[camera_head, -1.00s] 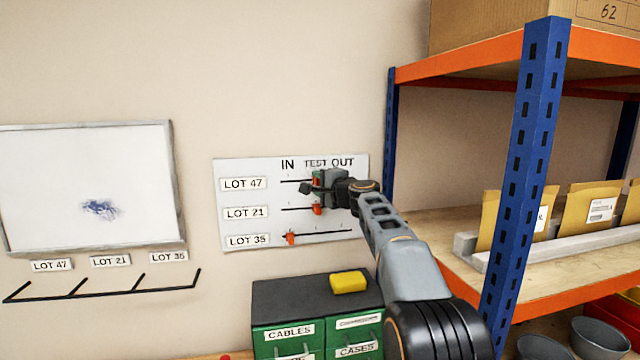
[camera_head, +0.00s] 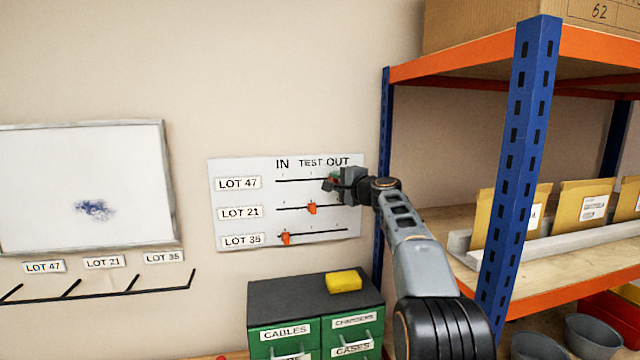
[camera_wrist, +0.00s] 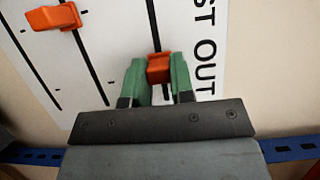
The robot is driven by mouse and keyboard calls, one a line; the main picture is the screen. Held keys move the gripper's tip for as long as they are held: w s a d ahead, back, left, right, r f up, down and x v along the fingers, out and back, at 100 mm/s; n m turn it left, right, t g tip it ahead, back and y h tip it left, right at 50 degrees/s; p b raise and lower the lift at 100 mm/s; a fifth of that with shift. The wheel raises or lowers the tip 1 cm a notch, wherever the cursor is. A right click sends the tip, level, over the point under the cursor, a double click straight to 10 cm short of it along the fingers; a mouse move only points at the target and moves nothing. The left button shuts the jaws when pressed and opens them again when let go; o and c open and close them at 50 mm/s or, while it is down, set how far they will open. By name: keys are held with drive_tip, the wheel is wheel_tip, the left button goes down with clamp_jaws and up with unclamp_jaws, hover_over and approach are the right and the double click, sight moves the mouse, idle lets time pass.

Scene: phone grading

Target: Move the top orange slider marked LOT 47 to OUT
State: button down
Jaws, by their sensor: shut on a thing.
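The white board (camera_head: 230,200) on the wall has three slots, with IN, TEST and OUT along its top. The top row is labelled LOT 47 (camera_head: 238,183). My gripper (camera_head: 331,184) is at the right part of this row, below the word OUT (camera_head: 338,161), and largely hides the slider there. In the wrist view, the orange LOT 47 slider (camera_wrist: 159,67) is clamped between the green fingertips of my gripper (camera_wrist: 160,80). It sits on its slot, level with the middle of the word OUT (camera_wrist: 207,68).
The LOT 21 slider (camera_head: 312,208) is near the middle of its slot, and the LOT 35 slider (camera_head: 285,238) is at the IN end. A blue shelf post (camera_head: 385,150) stands just right of the board. A drawer cabinet (camera_head: 300,290) with a yellow block (camera_head: 344,281) is below.

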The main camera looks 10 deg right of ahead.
drive_tip(key=shift+d, duration=0.95)
drive_tip(key=c, duration=1)
unclamp_jaws()
drive_tip(key=shift+d, duration=0.1)
drive_tip(key=shift+o, duration=0.2)
drive_tip(key=b+v, duration=0.7)
drive_tip(key=v, duration=0.6)
drive_tip(key=shift+s, duration=0.4)
